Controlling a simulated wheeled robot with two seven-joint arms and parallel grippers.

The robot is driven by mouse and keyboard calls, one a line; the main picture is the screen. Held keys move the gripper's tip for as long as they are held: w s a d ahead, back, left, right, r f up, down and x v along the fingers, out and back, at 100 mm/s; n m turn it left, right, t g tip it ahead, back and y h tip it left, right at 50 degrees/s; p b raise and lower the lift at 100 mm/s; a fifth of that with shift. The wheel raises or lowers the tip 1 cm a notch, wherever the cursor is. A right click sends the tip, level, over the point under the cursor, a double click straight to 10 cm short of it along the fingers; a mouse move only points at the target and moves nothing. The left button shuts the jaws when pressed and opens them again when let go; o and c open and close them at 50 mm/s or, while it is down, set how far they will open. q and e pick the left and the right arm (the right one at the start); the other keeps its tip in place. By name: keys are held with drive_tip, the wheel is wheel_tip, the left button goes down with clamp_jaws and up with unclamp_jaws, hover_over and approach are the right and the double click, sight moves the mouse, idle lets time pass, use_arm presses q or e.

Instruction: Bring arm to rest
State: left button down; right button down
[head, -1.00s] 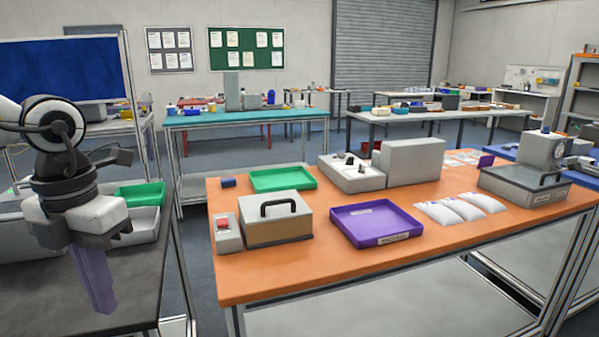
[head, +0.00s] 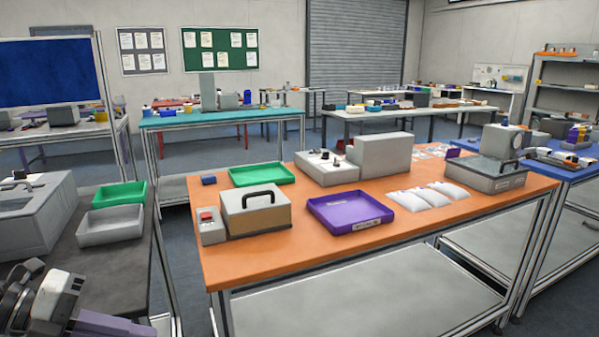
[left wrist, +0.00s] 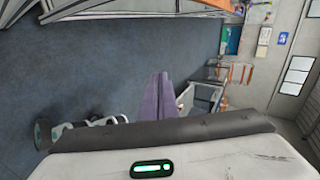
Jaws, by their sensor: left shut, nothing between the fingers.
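My left arm (head: 45,305) is in the bottom left corner of the head view, low at the near end of the dark workbench. Only its wrist and part of a purple finger show there; the fingertips are cut off or hidden. In the left wrist view my left gripper (left wrist: 165,78) has its two purple fingers together, with nothing between them. It points over bare blue-grey floor. My right gripper is in neither view.
The dark workbench (head: 105,270) at left holds a green tray (head: 119,194), a grey tray (head: 110,226) and a grey box-like unit (head: 40,220). An orange table (head: 300,250) at centre carries a purple tray (head: 350,211), a lidded box (head: 256,210) and white packets. A floor gap separates them.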

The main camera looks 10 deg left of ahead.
use_arm(q)
wheel_tip(320, 180, down, 19)
drive_tip(key=s+a+n+t+y, duration=0.25)
drive_tip(key=n+t+y, duration=0.45)
drive_tip(key=n, duration=1.1)
drive_tip(key=s+d+f+n+g, duration=0.3)
drive_tip(key=s+d+f+n, duration=0.6)
drive_tip(key=s+d+f, duration=0.3)
drive_tip(key=d+f, duration=0.2)
drive_tip(key=d, duration=0.1)
drive_tip(key=shift+s+d+f+n+g+y, duration=0.2)
drive_tip(key=shift+d+f+n+g+y, duration=0.1)
drive_tip(key=shift+f+y, duration=0.1)
drive_tip(key=shift+r, duration=0.1)
